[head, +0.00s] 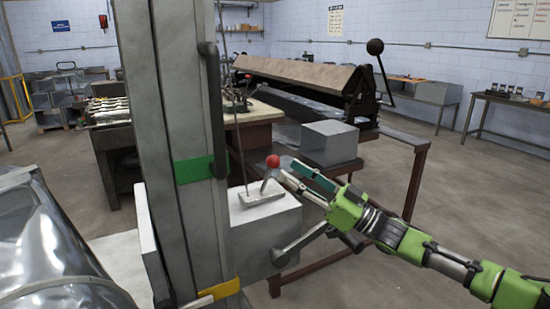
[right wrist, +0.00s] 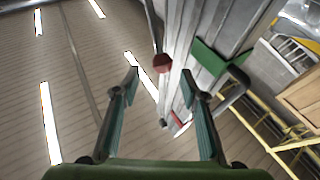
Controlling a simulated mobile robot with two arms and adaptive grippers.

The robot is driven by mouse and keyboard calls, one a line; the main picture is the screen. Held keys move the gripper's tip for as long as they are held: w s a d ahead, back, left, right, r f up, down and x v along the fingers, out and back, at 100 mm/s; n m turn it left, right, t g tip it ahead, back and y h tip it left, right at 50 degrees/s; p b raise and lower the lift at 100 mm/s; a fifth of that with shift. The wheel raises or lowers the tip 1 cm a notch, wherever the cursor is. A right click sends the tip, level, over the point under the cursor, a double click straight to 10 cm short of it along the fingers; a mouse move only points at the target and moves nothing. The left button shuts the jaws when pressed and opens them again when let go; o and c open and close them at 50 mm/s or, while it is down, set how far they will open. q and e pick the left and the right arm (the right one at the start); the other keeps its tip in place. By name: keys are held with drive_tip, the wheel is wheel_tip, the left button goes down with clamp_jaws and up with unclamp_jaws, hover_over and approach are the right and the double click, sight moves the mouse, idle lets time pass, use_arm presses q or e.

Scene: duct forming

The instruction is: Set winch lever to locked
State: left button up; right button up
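The winch lever has a red ball knob (head: 272,161) on a short tilted stem, rising from a flat plate (head: 260,196) on top of the grey winch box (head: 262,232). My right gripper (head: 288,168) reaches in from the right with its fingertips close beside the knob. In the right wrist view the fingers (right wrist: 160,76) are open, and the red knob (right wrist: 162,63) shows between and just beyond the tips. I cannot tell whether a finger touches it. My left gripper is out of view.
A grey column (head: 170,120) with a green band (head: 193,168) and a yellow band (head: 222,289) stands just left of the lever. A crank handle (head: 300,243) sticks out of the box's front. A grey block (head: 330,143) sits on the brown frame behind. A shiny duct (head: 45,245) is at lower left.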

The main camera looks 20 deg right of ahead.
sight(277, 162)
drive_tip(key=p+x, duration=0.2)
drive_tip(key=x, duration=0.3)
drive_tip(key=shift+a+r, duration=0.2)
drive_tip(key=shift+w+a, duration=0.25)
drive_tip(key=shift+w, duration=0.1)
clamp_jaws()
